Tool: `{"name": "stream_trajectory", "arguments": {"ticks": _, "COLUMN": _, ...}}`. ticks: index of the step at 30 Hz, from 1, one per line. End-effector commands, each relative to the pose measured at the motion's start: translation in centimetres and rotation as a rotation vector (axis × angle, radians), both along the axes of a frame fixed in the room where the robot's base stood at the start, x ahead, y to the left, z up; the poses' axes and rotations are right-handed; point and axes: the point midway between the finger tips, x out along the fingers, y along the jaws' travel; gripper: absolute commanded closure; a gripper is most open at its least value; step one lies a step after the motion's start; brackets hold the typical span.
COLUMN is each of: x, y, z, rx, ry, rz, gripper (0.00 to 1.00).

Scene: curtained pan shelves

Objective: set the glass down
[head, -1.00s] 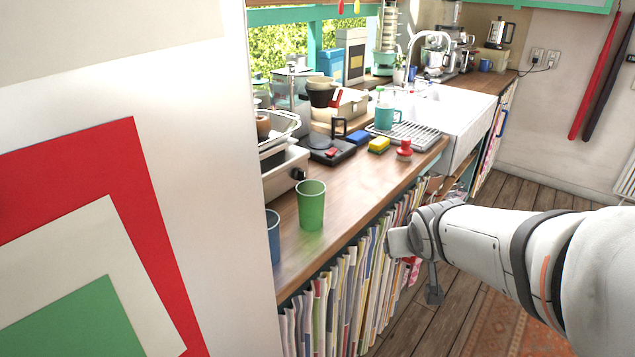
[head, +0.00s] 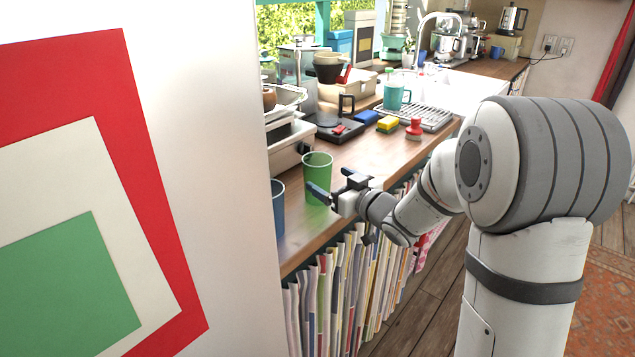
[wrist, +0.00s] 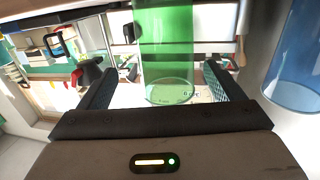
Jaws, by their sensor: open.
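A translucent green glass (head: 316,172) stands upright on the wooden counter (head: 375,155) near its front edge. My gripper (head: 331,182) is open at the glass's right, front side, with one finger across its lower part in the head view. In the wrist view the green glass (wrist: 166,45) appears between the two spread fingers of my gripper (wrist: 157,78), with gaps showing on both sides. Contact with the fingers cannot be made out.
A blue glass (head: 279,205) stands close to the left, partly hidden by the white panel (head: 215,150). It also shows in the wrist view (wrist: 298,60). A black tray, yellow sponge (head: 387,124) and red-handled brush (head: 415,130) lie further back. Bare counter lies right of the green glass.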

Motion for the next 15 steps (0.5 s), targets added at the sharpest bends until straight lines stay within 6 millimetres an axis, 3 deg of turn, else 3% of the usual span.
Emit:
{"name": "stream_trajectory", "arguments": {"ticks": 6, "x": 1.8, "y": 2.7, "z": -0.4, "rx": -0.001, "ry": 0.002, "rz": 0.002, "gripper": 0.13}}
{"name": "stream_trajectory", "arguments": {"ticks": 15, "x": 3.4, "y": 3.8, "z": -0.5, "rx": -0.002, "ry": 0.0, "rz": -0.004, "gripper": 0.13}}
